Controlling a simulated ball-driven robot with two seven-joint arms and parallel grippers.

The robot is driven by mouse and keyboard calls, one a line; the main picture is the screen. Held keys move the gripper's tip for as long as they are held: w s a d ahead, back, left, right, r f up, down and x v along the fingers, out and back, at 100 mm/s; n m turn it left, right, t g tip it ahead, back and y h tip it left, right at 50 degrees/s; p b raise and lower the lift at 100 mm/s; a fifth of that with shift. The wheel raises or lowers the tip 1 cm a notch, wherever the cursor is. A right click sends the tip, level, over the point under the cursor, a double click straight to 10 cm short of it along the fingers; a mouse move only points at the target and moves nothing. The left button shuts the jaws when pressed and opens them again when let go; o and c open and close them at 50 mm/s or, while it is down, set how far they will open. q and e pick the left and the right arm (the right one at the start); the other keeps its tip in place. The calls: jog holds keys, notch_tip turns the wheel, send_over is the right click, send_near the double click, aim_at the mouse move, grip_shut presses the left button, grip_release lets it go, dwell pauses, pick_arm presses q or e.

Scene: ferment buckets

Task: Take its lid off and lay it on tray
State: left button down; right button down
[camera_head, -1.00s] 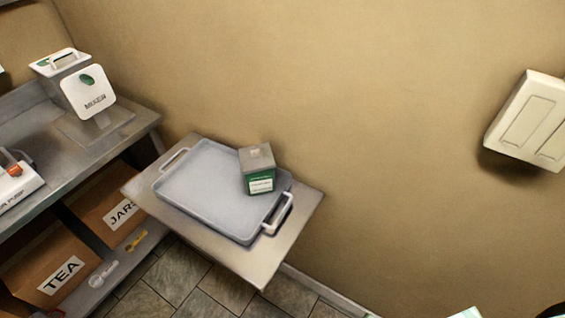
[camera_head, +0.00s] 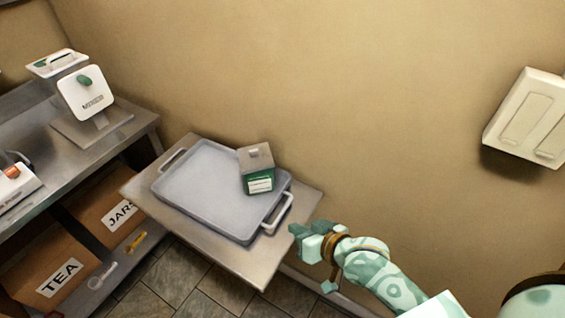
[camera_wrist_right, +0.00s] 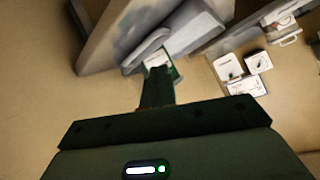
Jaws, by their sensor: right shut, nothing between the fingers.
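A grey tray (camera_head: 205,190) with white-grey handles lies on a small metal side table. A green box with a grey lid (camera_head: 257,155) and a white label stands on the tray's right part, lid on. My right gripper (camera_head: 296,240) is in the head view, right of the table's front corner, apart from the tray and the box. It is shut and empty. In the right wrist view the gripper fingers (camera_wrist_right: 157,88) are dark and together, in front of the green box (camera_wrist_right: 172,70), which they partly hide. My left gripper is in neither view.
The side table (camera_head: 262,262) has a bare front edge. Cardboard boxes marked TEA (camera_head: 55,275) and JARS (camera_head: 115,212) sit below. A white switch panel (camera_head: 528,118) is on the wall.

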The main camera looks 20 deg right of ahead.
jog(key=w+d+r+m+t, duration=0.3)
jog(key=w+d+m+t, duration=0.55)
jog(key=m, duration=0.75)
jog(key=shift+g, duration=0.95)
jog(key=x, duration=0.4)
jog(key=b+x, duration=0.1)
jog(key=x, duration=0.3)
jog(key=d+b+x, duration=0.1)
jog(key=x, duration=0.3)
jog(key=shift+w+a+f, duration=0.1)
jog(key=shift+w, duration=0.15)
jog(key=s+a, duration=0.1)
jog(key=s+a+p, duration=0.1)
jog(key=a, duration=0.1)
jog(key=shift+a, duration=0.2)
